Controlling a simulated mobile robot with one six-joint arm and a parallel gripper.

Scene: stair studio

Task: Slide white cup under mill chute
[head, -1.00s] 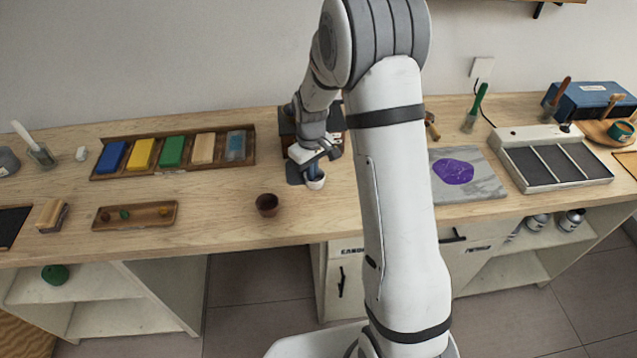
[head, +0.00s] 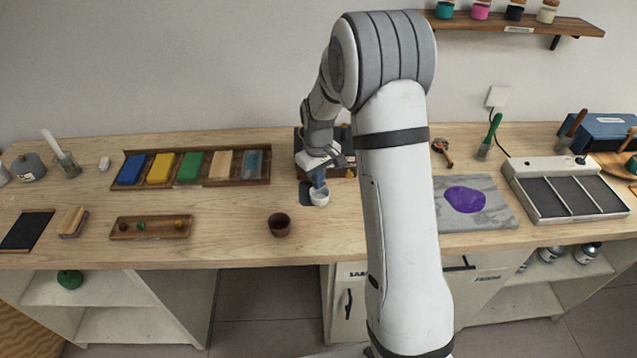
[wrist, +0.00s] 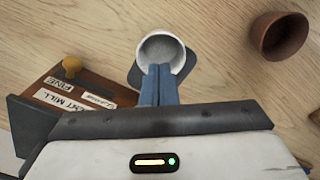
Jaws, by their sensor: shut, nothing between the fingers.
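The white cup (head: 320,198) stands on the bench just in front of the mill (head: 344,166). The mill (wrist: 40,119) lies left of the cup there, with labels and a small yellow knob. My gripper (wrist: 160,70) is shut, its blue fingers pressed together with nothing between them. The tips are at the cup's near rim and overlap its opening; whether they touch it I cannot tell. The chute cannot be made out.
A brown cup (head: 279,225) stands front left of the white cup and shows in the wrist view (wrist: 279,36). A tray of coloured blocks (head: 216,181) lies to the left, a small wooden tray (head: 122,229) nearer. A grey slab (head: 498,212) lies right.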

